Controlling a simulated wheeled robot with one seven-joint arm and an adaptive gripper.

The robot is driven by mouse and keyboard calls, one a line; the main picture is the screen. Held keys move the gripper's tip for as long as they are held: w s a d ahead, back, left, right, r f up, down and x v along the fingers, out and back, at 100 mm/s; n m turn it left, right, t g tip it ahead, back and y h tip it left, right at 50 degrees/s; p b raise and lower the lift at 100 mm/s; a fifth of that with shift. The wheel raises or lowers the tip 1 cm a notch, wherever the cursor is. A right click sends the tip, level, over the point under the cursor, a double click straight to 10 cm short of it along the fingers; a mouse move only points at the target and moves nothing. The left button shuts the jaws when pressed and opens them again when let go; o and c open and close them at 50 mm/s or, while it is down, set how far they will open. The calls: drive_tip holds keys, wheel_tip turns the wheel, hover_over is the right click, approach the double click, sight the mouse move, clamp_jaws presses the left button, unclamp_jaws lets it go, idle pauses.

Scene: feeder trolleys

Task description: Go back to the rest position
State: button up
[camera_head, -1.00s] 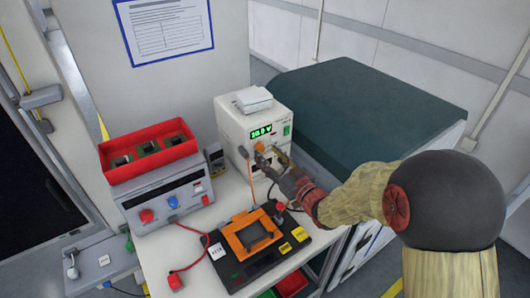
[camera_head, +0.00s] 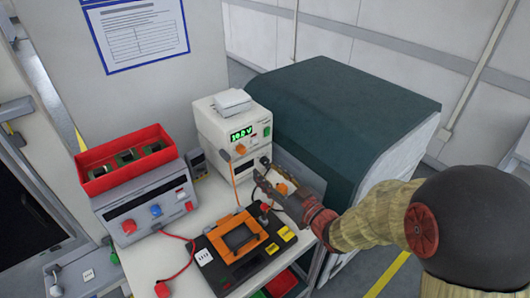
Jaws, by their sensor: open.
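My gripper (camera_head: 268,186) is at the end of my arm, which reaches in from the right. It is open, and I see nothing held between its fingers. It hovers over the bench, in front of the lower right of the white power supply (camera_head: 228,130) and above the black test fixture with its orange frame (camera_head: 216,236). The power supply has a lit green display. Part of its lower front is hidden behind the gripper.
A red bin (camera_head: 82,171) with several dark parts sits on a grey instrument (camera_head: 128,227) at left. A dark green-topped cabinet (camera_head: 345,110) stands behind my arm. A red plug (camera_head: 162,289) lies at the bench's front. A small meter (camera_head: 197,164) stands between the instruments.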

drive_tip(key=s+d+r+m+g+h, duration=0.1)
drive_tip(key=s+d+r+m+h, duration=0.15)
drive_tip(key=d+h, duration=0.3)
drive_tip(key=s+d+r+m+g+h, duration=0.1)
drive_tip(key=d+r+m+g+h, duration=0.2)
drive_tip(key=d, duration=0.4)
drive_tip(key=s+m+g+h, duration=0.1)
drive_tip(key=s+g, duration=0.4)
drive_tip(key=s, duration=1.9)
drive_tip(key=shift+s+d+r, duration=0.2)
drive_tip(key=shift+s+r, duration=0.1)
drive_tip(key=shift+r, duration=0.05)
drive_tip(key=shift+a+h, duration=0.1)
drive_tip(key=shift+h, duration=0.15)
